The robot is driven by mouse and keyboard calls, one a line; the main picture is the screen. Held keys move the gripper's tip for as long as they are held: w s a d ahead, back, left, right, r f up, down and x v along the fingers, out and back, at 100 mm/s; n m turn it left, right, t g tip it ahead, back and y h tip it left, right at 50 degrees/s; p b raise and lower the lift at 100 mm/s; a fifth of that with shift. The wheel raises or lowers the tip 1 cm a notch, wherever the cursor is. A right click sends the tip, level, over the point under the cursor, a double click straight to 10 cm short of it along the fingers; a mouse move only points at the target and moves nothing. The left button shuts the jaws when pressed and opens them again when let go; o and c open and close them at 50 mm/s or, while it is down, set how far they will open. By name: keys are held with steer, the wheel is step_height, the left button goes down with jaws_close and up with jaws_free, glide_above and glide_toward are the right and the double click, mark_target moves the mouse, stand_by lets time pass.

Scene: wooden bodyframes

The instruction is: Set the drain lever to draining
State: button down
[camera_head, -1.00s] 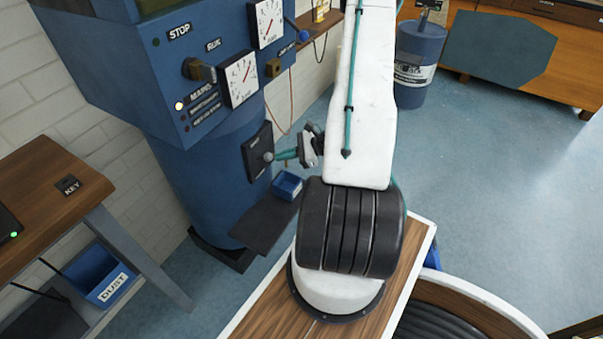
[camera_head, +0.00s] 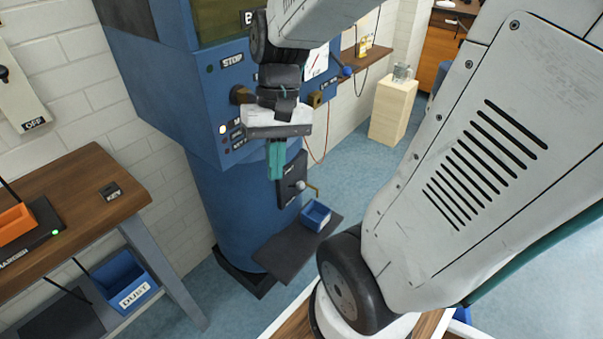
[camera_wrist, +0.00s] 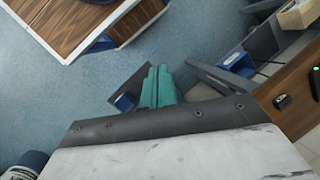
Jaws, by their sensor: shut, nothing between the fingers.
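The drain lever shows as a small silver ball knob (camera_head: 300,186) on a dark plate (camera_head: 288,180) low on the blue machine (camera_head: 225,200). The plate's lettering is too small to read, so I cannot tell the lever's setting. My gripper (camera_head: 277,174) points down in front of the machine, its teal fingers shut together and empty. In the head view the fingers overlap the plate's upper left edge, with the knob lower right; contact cannot be told. The wrist view shows the shut fingers (camera_wrist: 158,72) above the floor; the lever is not visible there.
A blue bin (camera_head: 315,214) sits on a dark shelf (camera_head: 285,248) below the lever. A wooden bench (camera_head: 75,205) stands left, and a pale pedestal (camera_head: 393,108) at the back right. Open floor lies between.

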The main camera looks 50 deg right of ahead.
steer(key=s+a+r+n+t+h, duration=0.3)
steer(key=s+r+n, duration=0.1)
steer(key=s+r, duration=0.1)
steer(key=shift+s+a+r+n, duration=0.15)
steer(key=shift+a+r+n, duration=0.25)
steer(key=shift+r, duration=0.05)
steer(key=shift+d, duration=0.1)
